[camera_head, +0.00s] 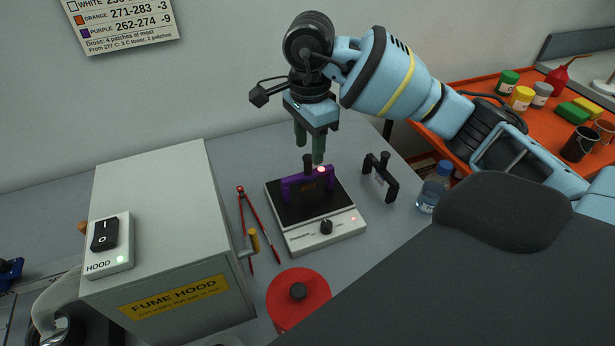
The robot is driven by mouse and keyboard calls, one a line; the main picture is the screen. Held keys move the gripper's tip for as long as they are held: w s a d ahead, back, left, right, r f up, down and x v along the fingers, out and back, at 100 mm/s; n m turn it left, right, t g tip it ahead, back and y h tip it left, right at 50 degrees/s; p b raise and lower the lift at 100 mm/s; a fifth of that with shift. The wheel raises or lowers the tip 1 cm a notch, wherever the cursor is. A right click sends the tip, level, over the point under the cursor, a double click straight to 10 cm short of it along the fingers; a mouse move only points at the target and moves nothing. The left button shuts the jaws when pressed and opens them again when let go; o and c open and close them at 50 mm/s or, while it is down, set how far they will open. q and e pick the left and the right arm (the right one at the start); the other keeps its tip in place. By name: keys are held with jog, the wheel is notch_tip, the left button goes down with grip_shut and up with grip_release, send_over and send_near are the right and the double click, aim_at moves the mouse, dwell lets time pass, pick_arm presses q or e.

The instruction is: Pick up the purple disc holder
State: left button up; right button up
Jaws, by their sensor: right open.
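The purple disc holder (294,192) stands on the black top of a hotplate (331,235), with a dark upright knob at its middle. My right gripper (309,155) hangs above it, fingers pointing down. I cannot tell whether a finger touches the holder. My left gripper is not in view.
A black holder (380,178) stands right of the hotplate, near a blue-capped bottle (433,187). Red tongs (262,228) lie to its left, beside the fume hood box (160,215). A red disc (298,312) sits in front. An orange bench (480,95) holds jars.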

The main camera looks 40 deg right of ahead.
aim_at(308, 157)
jog(key=shift+f, duration=0.35)
notch_tip(308, 157, down, 4)
jog(key=shift+w+f, duration=0.1)
jog(key=shift+f, duration=0.05)
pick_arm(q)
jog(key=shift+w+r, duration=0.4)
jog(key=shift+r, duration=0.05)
pick_arm(e)
grip_shut()
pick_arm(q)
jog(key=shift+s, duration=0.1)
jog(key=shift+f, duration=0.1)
pick_arm(e)
jog(key=shift+r, duration=0.2)
